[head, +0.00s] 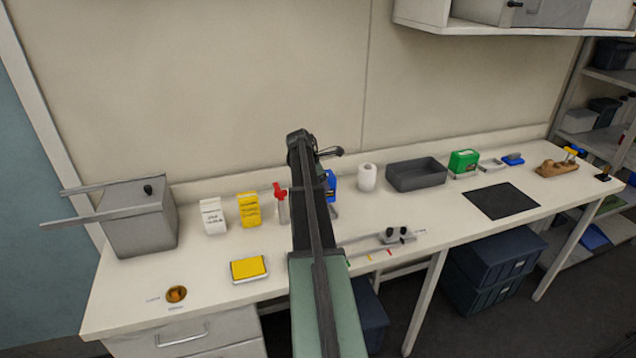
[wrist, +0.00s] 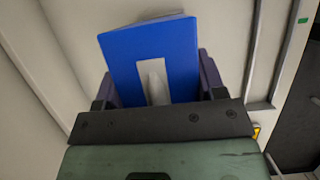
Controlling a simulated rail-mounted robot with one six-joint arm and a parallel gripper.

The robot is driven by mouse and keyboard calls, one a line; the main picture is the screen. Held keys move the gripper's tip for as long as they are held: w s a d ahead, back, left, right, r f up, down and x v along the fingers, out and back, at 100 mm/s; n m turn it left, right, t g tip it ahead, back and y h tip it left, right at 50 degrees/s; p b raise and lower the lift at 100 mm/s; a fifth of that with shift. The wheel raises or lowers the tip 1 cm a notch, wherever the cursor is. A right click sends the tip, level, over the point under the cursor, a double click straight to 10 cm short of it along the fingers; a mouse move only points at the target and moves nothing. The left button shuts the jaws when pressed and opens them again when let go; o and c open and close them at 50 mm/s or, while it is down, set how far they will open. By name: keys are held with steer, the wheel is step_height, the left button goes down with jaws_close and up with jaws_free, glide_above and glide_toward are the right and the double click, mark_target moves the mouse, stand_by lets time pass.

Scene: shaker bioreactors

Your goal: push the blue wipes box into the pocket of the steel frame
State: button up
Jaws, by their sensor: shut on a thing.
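The blue wipes box (wrist: 178,46) fills the middle of the wrist view, with a pale tissue-shaped patch on its face. My gripper (wrist: 157,82) is shut on it, with a dark finger at each side. In the head view the blue wipes box (head: 332,181) shows partly, just right of my arm, which hides the rest of it and the gripper. I cannot tell whether it touches the bench. A small grey metal frame (head: 491,165), apparently the steel frame, stands at the back right beside a green box (head: 464,161). Its pocket is too small to make out.
A white roll (head: 367,177) and a grey tray (head: 416,175) stand between the blue box and the green box. A black mat (head: 503,201) lies in front of the frame. A blue-and-grey item (head: 512,159) is right of the frame. A red-topped bottle (head: 281,204) stands left of my arm.

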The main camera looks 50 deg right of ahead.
steer(key=shift+a+f+b, duration=0.1)
steer(key=shift+f+b, duration=1.8)
steer(key=shift+f, duration=0.1)
steer(key=shift+w+f+b, duration=0.1)
steer(key=shift+f+b, duration=1.3)
steer(key=o, duration=1)
steer(key=p+v, duration=1)
steer(key=v, duration=0.1)
steer(key=shift+r, duration=0.1)
